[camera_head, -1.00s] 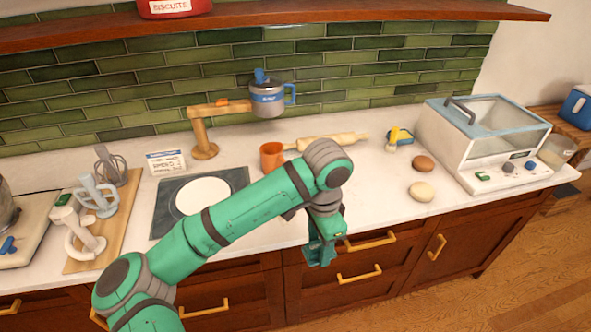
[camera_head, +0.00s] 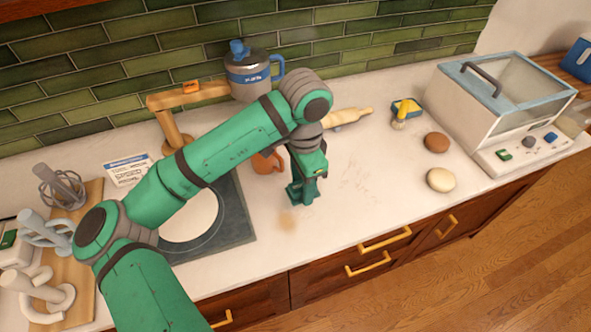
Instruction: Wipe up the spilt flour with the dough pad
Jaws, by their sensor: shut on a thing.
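My gripper (camera_head: 303,192) is low over the white counter, right of the dark square mat. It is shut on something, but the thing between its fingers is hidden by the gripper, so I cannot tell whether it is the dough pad. A tan smudge (camera_head: 287,221) lies on the counter just below and left of the gripper. Faint pale-grey specks (camera_head: 357,178), perhaps spilt flour, are scattered to its right. A brown round piece (camera_head: 436,142) and a cream round piece (camera_head: 441,180) lie farther right, apart from the gripper.
An orange cup (camera_head: 266,162) stands close behind my gripper. A rolling pin (camera_head: 348,117) and a yellow-and-blue tool (camera_head: 405,112) lie at the back. A glass-lidded machine (camera_head: 502,110) stands right. The dark mat (camera_head: 235,222) bears a white disc.

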